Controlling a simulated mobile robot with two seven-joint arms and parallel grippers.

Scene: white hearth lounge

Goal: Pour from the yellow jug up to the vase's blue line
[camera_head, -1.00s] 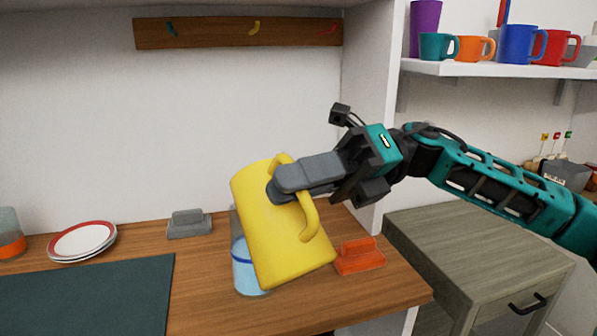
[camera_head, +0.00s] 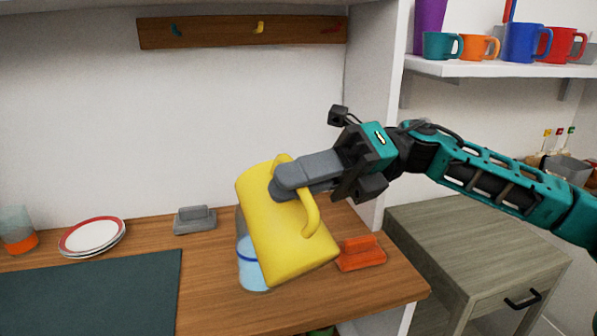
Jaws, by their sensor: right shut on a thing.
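The yellow jug (camera_head: 279,235) is tilted, its top leaning to the left and its handle on the right side. My right gripper (camera_head: 285,183) is shut on it near the top of the handle and holds it up over the counter. The clear vase (camera_head: 244,266) stands behind the jug, which hides much of it. A blue line rings the vase, and light blue liquid shows inside around the line's height. I cannot tell the exact level against the line. The jug's mouth and any stream are not visible. My left gripper is not in view.
An orange holder (camera_head: 361,254) is right of the jug and a grey one (camera_head: 194,220) is left of the vase. Stacked plates (camera_head: 92,236), a glass with orange contents (camera_head: 18,231) and a dark mat (camera_head: 95,291) are at the left. A grey cabinet (camera_head: 475,245) stands right.

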